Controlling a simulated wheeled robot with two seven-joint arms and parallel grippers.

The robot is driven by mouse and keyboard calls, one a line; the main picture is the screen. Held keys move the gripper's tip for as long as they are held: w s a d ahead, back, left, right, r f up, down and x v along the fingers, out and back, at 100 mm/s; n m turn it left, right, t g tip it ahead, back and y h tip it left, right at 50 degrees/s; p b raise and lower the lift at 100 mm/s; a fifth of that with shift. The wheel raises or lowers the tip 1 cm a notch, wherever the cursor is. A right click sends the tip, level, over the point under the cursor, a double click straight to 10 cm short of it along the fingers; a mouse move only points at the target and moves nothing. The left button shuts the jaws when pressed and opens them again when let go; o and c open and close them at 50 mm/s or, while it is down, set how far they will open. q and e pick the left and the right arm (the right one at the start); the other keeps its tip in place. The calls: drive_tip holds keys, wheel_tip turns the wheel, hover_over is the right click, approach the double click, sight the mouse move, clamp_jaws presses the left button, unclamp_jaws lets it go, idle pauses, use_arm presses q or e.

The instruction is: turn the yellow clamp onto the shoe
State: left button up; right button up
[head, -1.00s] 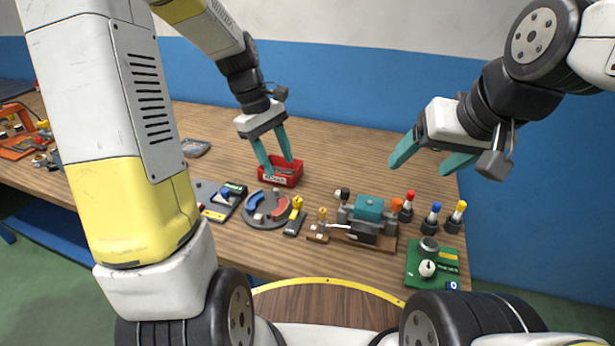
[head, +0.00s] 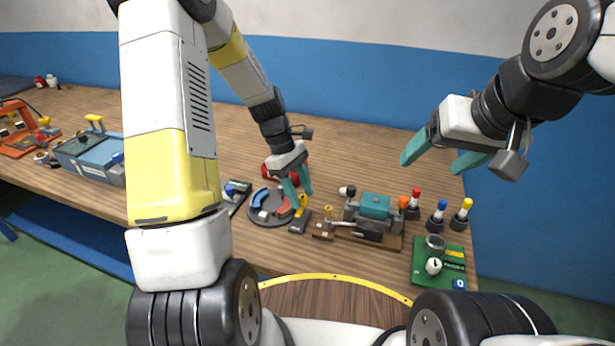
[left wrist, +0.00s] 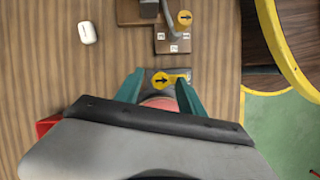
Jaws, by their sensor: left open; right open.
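The yellow clamp (head: 302,205) stands on a small dark block (head: 299,221) right of a round grey disc (head: 261,216). The disc carries a blue shoe (head: 259,197) and a red shoe (head: 284,208). My left gripper (head: 298,196) is open, pointing down at the clamp. In the left wrist view, the clamp's yellow arrowed top (left wrist: 162,80) lies between the open fingertips (left wrist: 160,74), its arm pointing right; the red shoe (left wrist: 160,103) is partly hidden by my gripper. I cannot tell whether the fingers touch the clamp. My right gripper (head: 440,155) is open and empty, above the table's right side.
A toggle-clamp fixture with a teal block (head: 375,206) stands right of the clamp. Several colour-capped bottles (head: 437,214) and a green board (head: 425,270) are further right. A red bin (head: 266,172) is mostly hidden behind my left gripper. A blue-grey toolbox (head: 88,157) is left.

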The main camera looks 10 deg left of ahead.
use_arm(q)
drive_tip(key=shift+c, duration=0.5)
clamp_jaws()
drive_tip(key=shift+m, duration=0.4)
drive_tip(key=m, duration=0.2)
drive_tip(key=m+g+y, duration=0.1)
drive_tip(key=shift+w+d+m, duration=0.15)
drive_tip(key=shift+m, duration=0.25)
drive_tip(key=m+y, duration=0.1)
drive_tip(key=m, duration=0.1)
drive_tip(key=m+g, duration=0.1)
drive_tip(key=m, duration=0.1)
drive_tip(key=shift+w+d+m+y, duration=0.1)
drive_tip(key=shift+m+y, duration=0.2)
drive_tip(key=shift+y, duration=0.1)
drive_tip(key=m+y, duration=0.1)
drive_tip(key=m, duration=0.3)
drive_tip(key=shift+d+y, duration=0.15)
drive_tip(key=shift+y, duration=0.25)
drive_tip(key=m+y, duration=0.1)
drive_tip(key=m, duration=0.3)
drive_tip(key=shift+d+m, duration=0.1)
drive_tip(key=shift+m, duration=0.2)
drive_tip(key=shift+y, duration=0.3)
